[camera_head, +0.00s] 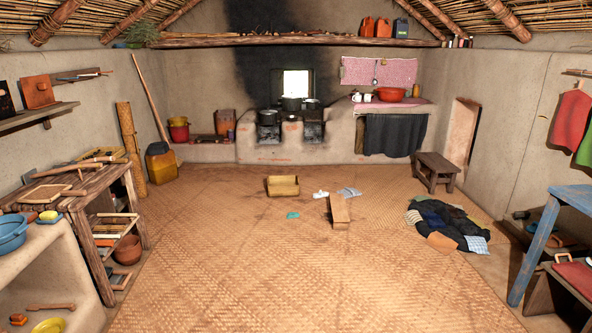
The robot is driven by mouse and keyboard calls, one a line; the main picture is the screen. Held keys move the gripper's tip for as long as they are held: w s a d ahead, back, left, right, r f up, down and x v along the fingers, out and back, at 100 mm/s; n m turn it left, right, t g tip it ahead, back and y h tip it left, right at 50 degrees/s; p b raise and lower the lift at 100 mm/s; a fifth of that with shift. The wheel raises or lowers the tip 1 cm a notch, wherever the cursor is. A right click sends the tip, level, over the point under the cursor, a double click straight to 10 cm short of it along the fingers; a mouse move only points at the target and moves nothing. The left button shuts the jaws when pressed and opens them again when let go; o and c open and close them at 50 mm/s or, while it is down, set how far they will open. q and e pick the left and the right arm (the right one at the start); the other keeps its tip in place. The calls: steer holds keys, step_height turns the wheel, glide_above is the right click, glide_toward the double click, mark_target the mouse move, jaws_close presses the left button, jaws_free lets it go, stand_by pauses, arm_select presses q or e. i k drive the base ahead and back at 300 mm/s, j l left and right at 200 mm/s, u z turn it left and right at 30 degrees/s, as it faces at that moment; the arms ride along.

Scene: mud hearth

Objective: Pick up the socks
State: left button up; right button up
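Several small items lie on the woven floor mat (230,270) in the middle of the room. A small white item (321,194) and a grey-blue patterned cloth (349,191) lie close together near a wooden box. A small teal item (293,215) lies nearer to me. These may be socks, but they are too small to tell. A heap of dark cloths (445,223) lies at the right, and I cannot tell if socks are in it. Neither of my grippers is in view.
An open tan box (283,186) and a low wooden piece (340,210) stand mid-floor. A wooden stool (437,172) stands at the right, a blue-legged table (533,250) at the near right, a wooden shelf table (85,195) at the left. The near floor is clear.

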mark_target(321, 194)
steer(key=i, duration=2.6)
steer(key=i+u, duration=0.15)
steer(key=i, duration=0.45)
steer(key=i+l+u, duration=0.1)
steer(key=i, duration=0.5)
steer(key=i+l+u, duration=0.15)
steer(key=i, duration=0.45)
steer(key=i+l+u, duration=0.15)
steer(key=i, duration=0.45)
steer(key=i+u, duration=0.5)
steer(key=i, duration=0.7)
steer(key=i+z, duration=0.45)
steer(key=i+j+z, duration=0.15)
steer(key=i+z, duration=0.25)
